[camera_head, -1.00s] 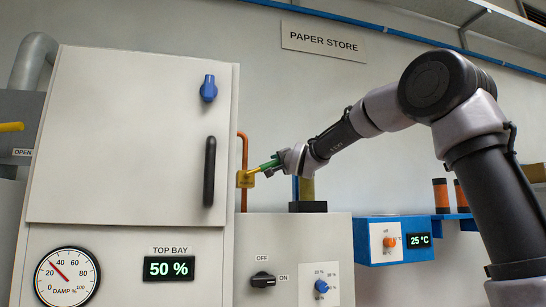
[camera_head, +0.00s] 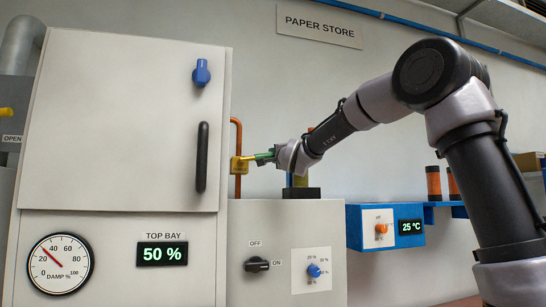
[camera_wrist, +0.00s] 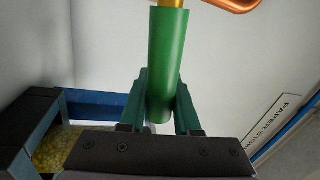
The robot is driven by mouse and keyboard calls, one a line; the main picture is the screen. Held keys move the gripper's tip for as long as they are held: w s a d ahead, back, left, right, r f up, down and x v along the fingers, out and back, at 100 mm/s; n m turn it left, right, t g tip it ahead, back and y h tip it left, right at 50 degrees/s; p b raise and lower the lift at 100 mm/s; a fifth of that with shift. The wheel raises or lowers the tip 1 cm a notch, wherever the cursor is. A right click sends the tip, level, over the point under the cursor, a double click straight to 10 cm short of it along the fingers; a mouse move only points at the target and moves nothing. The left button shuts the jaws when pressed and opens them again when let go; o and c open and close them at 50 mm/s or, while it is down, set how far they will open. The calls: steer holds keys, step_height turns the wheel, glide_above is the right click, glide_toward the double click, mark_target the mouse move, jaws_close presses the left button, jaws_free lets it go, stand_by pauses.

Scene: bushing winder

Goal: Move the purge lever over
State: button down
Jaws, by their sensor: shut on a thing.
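The purge lever has a green grip (camera_head: 263,156) on a yellow stem. It juts right from a yellow valve body (camera_head: 237,166) on the copper pipe beside the cabinet. The lever is nearly level, its outer end slightly raised. My gripper (camera_head: 272,155) is at its outer end. In the wrist view the green grip (camera_wrist: 168,60) runs up the middle, and my gripper's green fingers (camera_wrist: 160,105) are shut on its lower part. The yellow stem (camera_wrist: 171,3) and part of the copper pipe (camera_wrist: 236,4) show at the top.
The tall cabinet (camera_head: 120,110) with a black handle (camera_head: 201,157) stands left of the valve. Below my gripper is a panel with a black OFF/ON knob (camera_head: 257,265). A blue heater box (camera_head: 385,227) is to the right. The wrist view shows a bin of yellow grains (camera_wrist: 58,150).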

steer(key=c, duration=0.6)
jaws_free()
steer(key=shift+f, duration=0.2)
steer(key=shift+r, duration=0.1)
steer(key=v, duration=1)
steer(key=shift+s+d, duration=0.15)
steer(key=shift+s, duration=0.25)
steer(key=shift+d, duration=0.1)
